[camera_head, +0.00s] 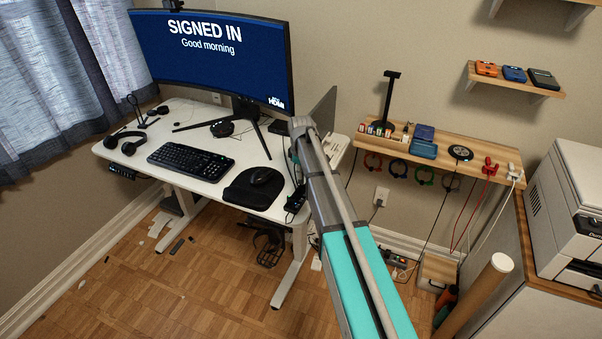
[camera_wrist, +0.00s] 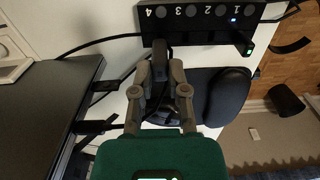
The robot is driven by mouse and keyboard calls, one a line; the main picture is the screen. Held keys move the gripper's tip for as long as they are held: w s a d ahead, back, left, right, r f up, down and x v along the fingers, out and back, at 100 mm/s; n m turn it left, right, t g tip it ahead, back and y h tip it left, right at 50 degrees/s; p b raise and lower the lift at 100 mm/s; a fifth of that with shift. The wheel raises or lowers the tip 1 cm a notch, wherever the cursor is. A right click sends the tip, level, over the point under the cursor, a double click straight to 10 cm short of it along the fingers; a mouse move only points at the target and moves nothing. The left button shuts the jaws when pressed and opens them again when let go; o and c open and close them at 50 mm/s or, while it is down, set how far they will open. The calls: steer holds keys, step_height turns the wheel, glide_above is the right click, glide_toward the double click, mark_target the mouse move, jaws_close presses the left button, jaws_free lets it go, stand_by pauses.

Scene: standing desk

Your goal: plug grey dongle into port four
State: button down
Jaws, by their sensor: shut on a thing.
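In the wrist view a black hub (camera_wrist: 205,28) with ports numbered 4, 3, 2, 1 from left to right lies across the top. My gripper (camera_wrist: 159,72) is shut on the dark grey dongle (camera_wrist: 160,55), which shows between the fingertips. The dongle's far end overlaps the hub's near edge, in line with the round mark beside number 4. I cannot tell whether it is in the port or just in front of it. A black plug with a green light (camera_wrist: 246,44) sits at port one. In the head view the fingertips and dongle cannot be made out.
The white desk (camera_head: 205,185) carries a monitor (camera_head: 215,55), keyboard (camera_head: 190,160) and mouse (camera_head: 260,176). A small black device with lights (camera_head: 296,200) sits at its right edge. Cables run near the hub. A wooden shelf (camera_head: 480,155) is on the right wall.

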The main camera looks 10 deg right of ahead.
steer(key=shift+f+b, duration=0.8)
steer(key=shift+f, duration=0.05)
steer(key=c, duration=0.6)
jaws_free()
steer(key=shift+o, duration=0.2)
steer(key=shift+r, duration=0.2)
